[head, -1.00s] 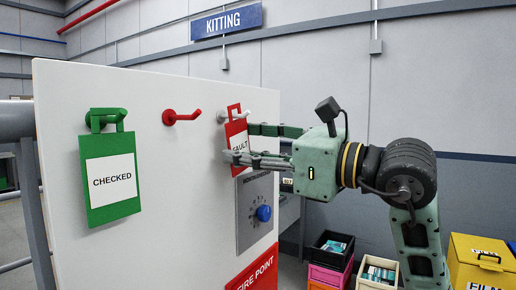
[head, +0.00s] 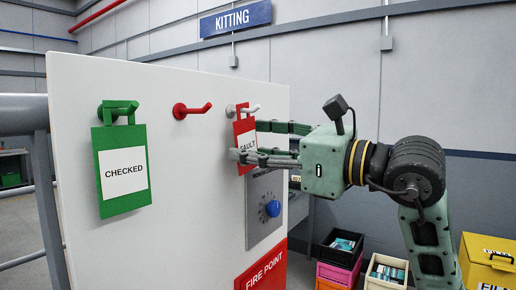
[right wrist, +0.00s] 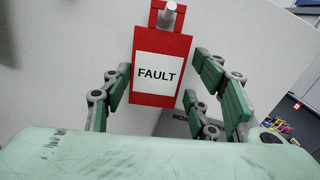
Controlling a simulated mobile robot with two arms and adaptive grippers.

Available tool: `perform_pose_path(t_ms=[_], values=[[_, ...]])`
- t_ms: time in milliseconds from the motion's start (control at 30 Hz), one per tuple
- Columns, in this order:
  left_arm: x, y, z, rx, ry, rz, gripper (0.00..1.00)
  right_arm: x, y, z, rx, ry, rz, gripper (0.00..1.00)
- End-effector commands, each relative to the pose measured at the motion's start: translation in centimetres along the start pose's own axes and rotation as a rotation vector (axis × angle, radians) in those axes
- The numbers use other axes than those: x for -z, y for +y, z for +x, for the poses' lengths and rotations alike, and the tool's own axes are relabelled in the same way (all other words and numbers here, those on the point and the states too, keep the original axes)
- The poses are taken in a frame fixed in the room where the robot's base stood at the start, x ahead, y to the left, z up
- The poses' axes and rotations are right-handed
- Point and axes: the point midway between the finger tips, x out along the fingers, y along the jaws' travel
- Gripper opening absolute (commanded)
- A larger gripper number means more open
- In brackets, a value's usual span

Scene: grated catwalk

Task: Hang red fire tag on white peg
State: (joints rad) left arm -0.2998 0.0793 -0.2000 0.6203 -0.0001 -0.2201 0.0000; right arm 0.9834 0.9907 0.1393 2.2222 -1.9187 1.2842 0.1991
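The red fire tag (head: 245,144), marked FAULT, is at the white peg (head: 252,108) on the right part of the white panel. In the right wrist view the peg's end (right wrist: 168,17) shows within the loop at the top of the tag (right wrist: 161,72). The tag hangs about upright. My right gripper (head: 250,141) reaches in from the right. In the right wrist view its fingers (right wrist: 161,82) stand on both sides of the tag, with small gaps to its edges. My left gripper is in no view.
The white panel (head: 185,200) also bears a red peg (head: 192,110), bare, and a green CHECKED tag (head: 122,170) on a green peg (head: 118,110). A grey plate with a blue knob (head: 272,208) is below the red tag. Crates (head: 340,270) and a yellow box (head: 487,262) stand at the lower right.

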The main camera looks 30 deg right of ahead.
Motion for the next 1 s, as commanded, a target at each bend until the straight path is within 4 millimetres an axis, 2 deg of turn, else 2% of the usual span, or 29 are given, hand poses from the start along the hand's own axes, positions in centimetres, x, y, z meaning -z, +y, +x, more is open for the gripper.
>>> perform_pose_path(t_ms=[33,100,400,567,1000], values=[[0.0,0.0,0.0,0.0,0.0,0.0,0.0,0.0,0.0,0.0,0.0,0.0,0.0,0.61],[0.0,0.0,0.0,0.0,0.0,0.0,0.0,0.0,0.0,0.0,0.0,0.0,0.0,0.68],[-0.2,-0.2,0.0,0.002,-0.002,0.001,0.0,0.0,0.0,0.0,0.0,0.0,0.0,0.68],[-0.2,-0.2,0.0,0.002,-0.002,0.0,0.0,0.1,-0.1,-0.9,0.001,0.002,0.001,0.68],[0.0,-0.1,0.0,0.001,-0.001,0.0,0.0,0.0,-0.1,-7.9,0.001,0.0,0.001,0.68]])
